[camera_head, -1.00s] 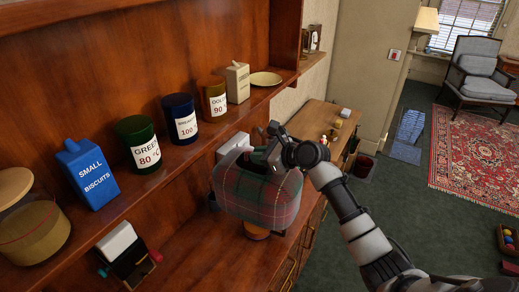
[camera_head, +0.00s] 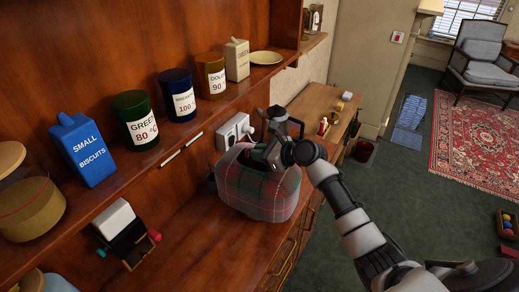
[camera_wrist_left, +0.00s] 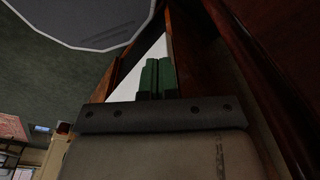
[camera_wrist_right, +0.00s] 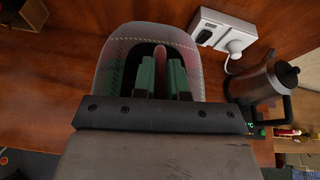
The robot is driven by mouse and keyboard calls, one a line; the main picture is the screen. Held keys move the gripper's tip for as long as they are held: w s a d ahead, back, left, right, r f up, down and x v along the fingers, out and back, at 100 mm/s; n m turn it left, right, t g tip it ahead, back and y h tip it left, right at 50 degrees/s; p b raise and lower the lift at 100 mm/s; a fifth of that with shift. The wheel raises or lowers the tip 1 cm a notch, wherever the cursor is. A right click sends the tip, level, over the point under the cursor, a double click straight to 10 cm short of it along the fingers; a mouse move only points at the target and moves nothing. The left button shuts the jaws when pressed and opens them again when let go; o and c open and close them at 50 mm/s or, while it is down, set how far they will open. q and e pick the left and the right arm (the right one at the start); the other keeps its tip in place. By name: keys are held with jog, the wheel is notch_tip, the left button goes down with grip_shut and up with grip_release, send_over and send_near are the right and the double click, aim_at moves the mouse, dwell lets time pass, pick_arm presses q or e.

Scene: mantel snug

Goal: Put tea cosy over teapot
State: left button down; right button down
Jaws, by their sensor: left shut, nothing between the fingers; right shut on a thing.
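The tea cosy (camera_head: 258,192), green and red tartan, sits low at the counter's right side below the shelf. My right gripper (camera_head: 268,158) is shut on its top; the right wrist view shows the gripper's green fingers (camera_wrist_right: 162,80) with a thin pinkish strip between them and the cosy (camera_wrist_right: 120,50) below. The teapot cannot be made out; the cosy hides whatever is beneath it. My left gripper (camera_wrist_left: 157,78) is shut and empty in the left wrist view and is outside the head view.
A metal kettle (camera_wrist_right: 262,84) stands close beside the cosy, near a white wall socket (camera_head: 232,131). The shelf above holds a blue biscuit tin (camera_head: 87,150) and several canisters. The counter (camera_head: 200,225) left of the cosy is mostly clear, up to a small black-and-white device (camera_head: 125,232).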

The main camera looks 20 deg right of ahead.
aim_at(287, 174)
jog(key=shift+f+b, duration=1.75)
jog(key=shift+f, duration=2.2)
jog(key=c, duration=1.1)
grip_release()
jog(key=b+v, duration=0.2)
jog(key=v, duration=0.8)
jog(key=shift+s+d+r, duration=0.1)
jog(key=shift+s+d, duration=0.1)
jog(key=shift+s, duration=0.1)
